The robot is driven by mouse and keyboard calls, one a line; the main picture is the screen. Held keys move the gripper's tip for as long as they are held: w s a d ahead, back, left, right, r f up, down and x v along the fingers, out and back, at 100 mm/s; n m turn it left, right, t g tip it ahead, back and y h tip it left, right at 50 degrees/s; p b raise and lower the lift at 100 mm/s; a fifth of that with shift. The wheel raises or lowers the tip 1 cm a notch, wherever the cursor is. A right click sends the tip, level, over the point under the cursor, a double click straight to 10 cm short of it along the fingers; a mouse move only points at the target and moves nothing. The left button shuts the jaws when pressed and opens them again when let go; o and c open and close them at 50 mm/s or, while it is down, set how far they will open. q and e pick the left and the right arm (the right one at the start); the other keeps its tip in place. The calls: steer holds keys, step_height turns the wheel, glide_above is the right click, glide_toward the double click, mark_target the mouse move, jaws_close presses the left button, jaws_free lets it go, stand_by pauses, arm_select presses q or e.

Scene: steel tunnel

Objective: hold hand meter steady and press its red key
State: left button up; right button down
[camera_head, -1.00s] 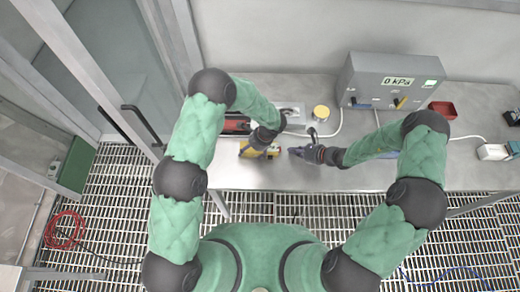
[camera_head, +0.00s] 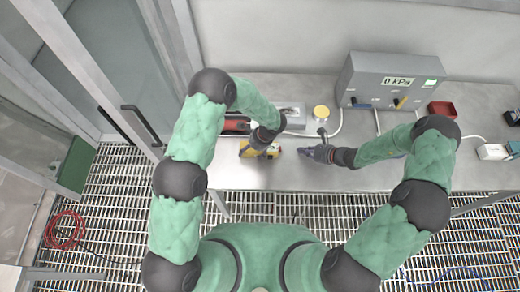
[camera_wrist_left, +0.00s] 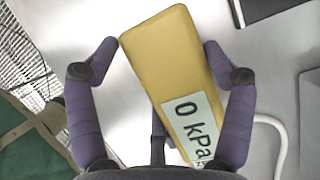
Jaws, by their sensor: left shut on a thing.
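The yellow hand meter (camera_head: 246,149) is at the front left of the bench, partly covered by my left gripper (camera_head: 260,152). In the left wrist view the meter (camera_wrist_left: 165,55) lies tilted between the fingers of my left gripper (camera_wrist_left: 162,55), which is shut on it. Its display reads 0 kPa. I cannot make out its red key in either view. My right gripper (camera_head: 307,153) is just right of the meter, with a small gap between them. Its fingers are too small to tell open from shut.
A grey box (camera_head: 388,82) reading 0 kPa stands at the back of the bench (camera_head: 345,178), with a red tray (camera_head: 443,109) on its right. The front middle of the bench is clear.

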arm_select(q)
steer(key=o, duration=1.2)
steer(key=shift+c, duration=0.2)
